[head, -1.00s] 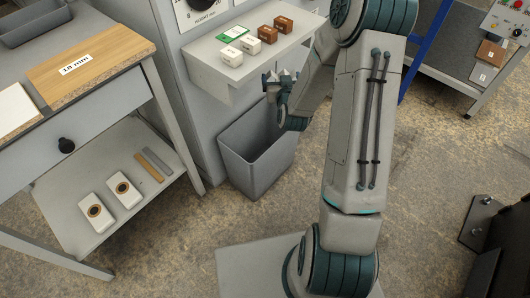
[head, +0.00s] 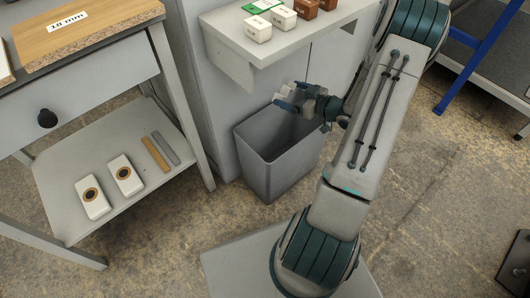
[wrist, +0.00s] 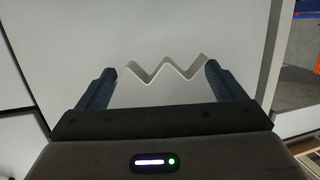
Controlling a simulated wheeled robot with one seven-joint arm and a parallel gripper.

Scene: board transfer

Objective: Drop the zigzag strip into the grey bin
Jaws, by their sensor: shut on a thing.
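The zigzag strip (wrist: 166,62) is a pale W-shaped piece, seen between the two dark fingertips in the wrist view. My gripper (wrist: 161,70) is shut on it, a fingertip at each end. In the head view my gripper (head: 284,95) is above the back part of the open grey bin (head: 292,172), close to the cabinet side. The strip is too small to make out clearly in the head view. The bin stands upright on the floor, and its floor inside is hidden.
A pale shelf (head: 252,52) with several small labelled blocks juts out above and behind my gripper. A workbench (head: 85,82) at the left has a lower shelf (head: 75,205) holding two white blocks and two strips. The floor (head: 195,235) in front of the bin shows open room.

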